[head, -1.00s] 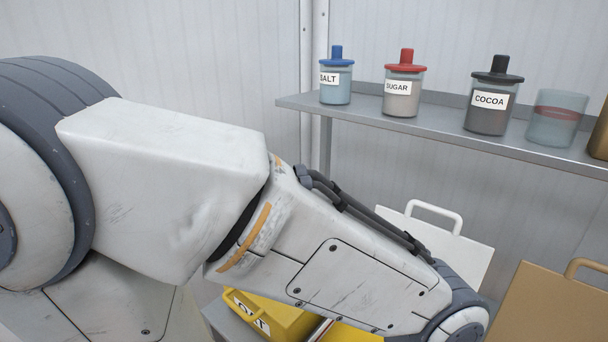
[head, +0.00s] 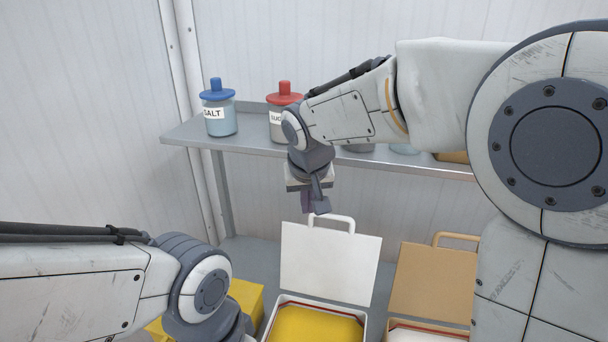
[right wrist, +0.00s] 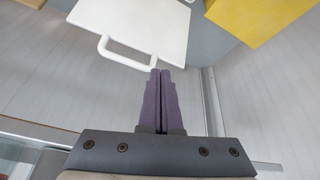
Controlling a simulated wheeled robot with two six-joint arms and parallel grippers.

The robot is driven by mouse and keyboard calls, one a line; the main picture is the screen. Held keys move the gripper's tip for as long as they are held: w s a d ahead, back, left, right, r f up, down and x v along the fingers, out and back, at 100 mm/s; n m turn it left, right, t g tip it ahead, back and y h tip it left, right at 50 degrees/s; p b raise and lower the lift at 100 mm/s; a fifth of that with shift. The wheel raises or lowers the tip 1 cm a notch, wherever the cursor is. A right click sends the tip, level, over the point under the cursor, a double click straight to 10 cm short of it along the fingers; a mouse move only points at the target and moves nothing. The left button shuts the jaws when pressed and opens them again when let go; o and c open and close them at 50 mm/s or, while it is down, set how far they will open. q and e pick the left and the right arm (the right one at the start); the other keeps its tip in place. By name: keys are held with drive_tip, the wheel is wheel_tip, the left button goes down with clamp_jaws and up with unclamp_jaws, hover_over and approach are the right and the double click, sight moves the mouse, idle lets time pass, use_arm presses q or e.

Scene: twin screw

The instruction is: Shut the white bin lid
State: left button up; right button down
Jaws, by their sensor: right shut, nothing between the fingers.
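The white bin lid (head: 328,265) stands raised behind the white bin (head: 271,318), which has yellow contents. Its loop handle (head: 350,222) is on the top edge. The lid (right wrist: 135,22) and handle (right wrist: 112,58) also show in the right wrist view. My right gripper (head: 318,210) is shut and empty, pointing down at the handle's upper left. In the right wrist view its fingertips (right wrist: 160,71) are close beside one end of the handle; I cannot tell whether they touch. My left arm is at lower left, with its gripper out of frame.
A tan lid (head: 430,280) stands raised on the right. A yellow bin (head: 246,296) is on the left, partly behind my left arm. A shelf (head: 187,133) above holds the salt jar (head: 220,118), the sugar jar (head: 277,125) and others partly hidden by my right arm.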

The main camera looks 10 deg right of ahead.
drive_tip(key=w+d+r+m, duration=0.1)
drive_tip(key=w+d+r, duration=0.1)
drive_tip(key=w+r, duration=0.15)
use_arm(q)
drive_tip(key=shift+r+p, duration=1.45)
drive_tip(key=shift+r, duration=0.55)
use_arm(e)
drive_tip(key=x, duration=1)
drive_tip(key=shift+w+f+h, duration=0.3)
use_arm(q)
drive_tip(key=shift+d, duration=0.1)
use_arm(e)
drive_tip(key=shift+d, duration=0.1)
